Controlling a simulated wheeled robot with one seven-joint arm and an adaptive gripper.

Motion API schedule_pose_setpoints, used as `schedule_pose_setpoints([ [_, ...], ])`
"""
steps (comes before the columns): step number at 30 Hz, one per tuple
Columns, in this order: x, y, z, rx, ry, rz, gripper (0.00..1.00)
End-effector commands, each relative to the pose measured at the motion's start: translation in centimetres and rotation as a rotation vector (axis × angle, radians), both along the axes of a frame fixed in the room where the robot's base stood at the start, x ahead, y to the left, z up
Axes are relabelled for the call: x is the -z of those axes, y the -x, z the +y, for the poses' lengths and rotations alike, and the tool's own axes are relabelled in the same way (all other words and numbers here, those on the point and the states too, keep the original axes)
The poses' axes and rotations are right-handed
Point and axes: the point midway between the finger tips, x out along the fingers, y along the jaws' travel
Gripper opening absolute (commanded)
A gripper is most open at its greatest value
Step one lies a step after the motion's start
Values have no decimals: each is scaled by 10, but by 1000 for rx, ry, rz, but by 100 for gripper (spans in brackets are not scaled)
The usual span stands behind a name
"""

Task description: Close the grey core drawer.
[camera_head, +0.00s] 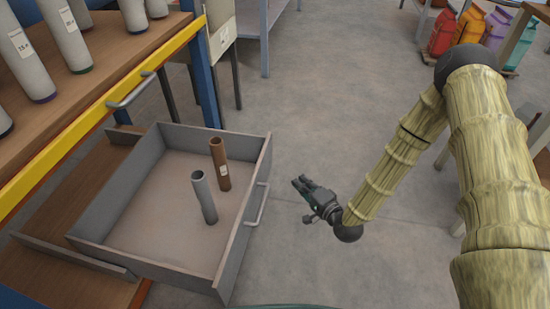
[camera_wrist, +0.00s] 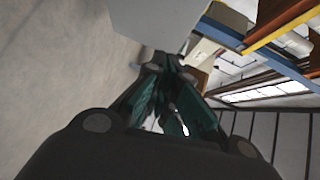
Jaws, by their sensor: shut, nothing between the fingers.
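The grey core drawer (camera_head: 133,250) stands pulled out from the shelf unit at the left in the head view. Its front panel (camera_head: 243,228) faces right and carries a bar handle (camera_head: 258,206). A grey tube (camera_head: 204,198) and a brown tube (camera_head: 220,165) stand upright inside it. My gripper (camera_head: 298,183) is to the right of the handle, apart from it, and points toward the drawer. Its fingers are shut and empty. The wrist view shows the fingers (camera_wrist: 172,88) close up, with a pale grey panel at the top that I cannot identify for certain.
A wooden shelf (camera_head: 110,45) with a yellow edge (camera_head: 100,110) and several grey tubes is above the drawer. A blue post (camera_head: 205,75) stands behind it. Open floor (camera_head: 330,120) lies around my gripper. Coloured sacks (camera_head: 468,28) stand at the back right.

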Motion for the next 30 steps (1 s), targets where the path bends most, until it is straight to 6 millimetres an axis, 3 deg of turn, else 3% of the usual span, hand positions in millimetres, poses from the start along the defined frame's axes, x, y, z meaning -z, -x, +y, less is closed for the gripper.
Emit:
schedule_pose_setpoints([
  [6,-24,-23,-5,10,-132,-75,0],
  [11,-23,-36,2,9,-135,-78,0],
  [27,-21,-112,43,8,-131,-76,0],
  [30,-21,-114,55,8,-131,-74,0],
])
